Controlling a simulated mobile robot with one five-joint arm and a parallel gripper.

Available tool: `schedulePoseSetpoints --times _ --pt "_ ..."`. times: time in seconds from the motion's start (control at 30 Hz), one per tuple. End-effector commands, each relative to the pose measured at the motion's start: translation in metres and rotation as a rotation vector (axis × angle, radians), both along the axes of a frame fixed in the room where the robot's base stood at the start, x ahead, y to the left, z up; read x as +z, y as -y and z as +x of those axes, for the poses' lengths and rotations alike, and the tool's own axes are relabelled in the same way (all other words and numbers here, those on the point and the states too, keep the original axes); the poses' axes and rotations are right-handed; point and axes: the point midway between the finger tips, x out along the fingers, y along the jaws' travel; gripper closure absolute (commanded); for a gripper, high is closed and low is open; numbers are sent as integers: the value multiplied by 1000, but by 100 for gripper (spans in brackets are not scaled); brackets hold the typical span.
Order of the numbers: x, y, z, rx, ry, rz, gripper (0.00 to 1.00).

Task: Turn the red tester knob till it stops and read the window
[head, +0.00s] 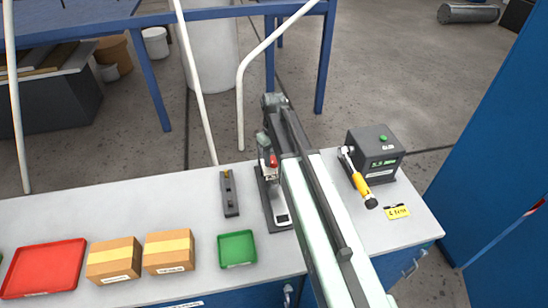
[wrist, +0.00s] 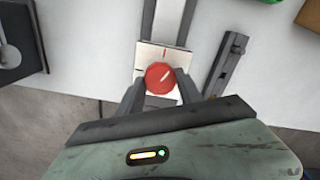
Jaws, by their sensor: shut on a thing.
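The red tester knob (wrist: 160,77) is round and sits between the two fingers of my gripper (wrist: 159,84) in the wrist view. The fingers are shut on it from both sides. A pale plate (wrist: 148,57) with a short red mark lies just beyond the knob. A bit of red (head: 273,160) shows beside my gripper (head: 268,150), which my arm partly hides. I cannot read any window on the tester.
A grey block (head: 229,193) and a green tray (head: 237,249) lie left of the tester. Two cardboard boxes (head: 169,252) and a red tray (head: 44,269) stand farther left.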

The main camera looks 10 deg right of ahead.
Motion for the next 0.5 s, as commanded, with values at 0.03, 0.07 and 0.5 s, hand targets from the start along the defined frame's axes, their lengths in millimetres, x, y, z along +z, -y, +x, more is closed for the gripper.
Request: schedulePoseSetpoints --times 0.03,0.07,0.5 --pt "0 0 0 -43 0 -1 98" --pt "0 0 0 -71 0 -1 98" --pt "0 0 0 -488 0 -1 98"
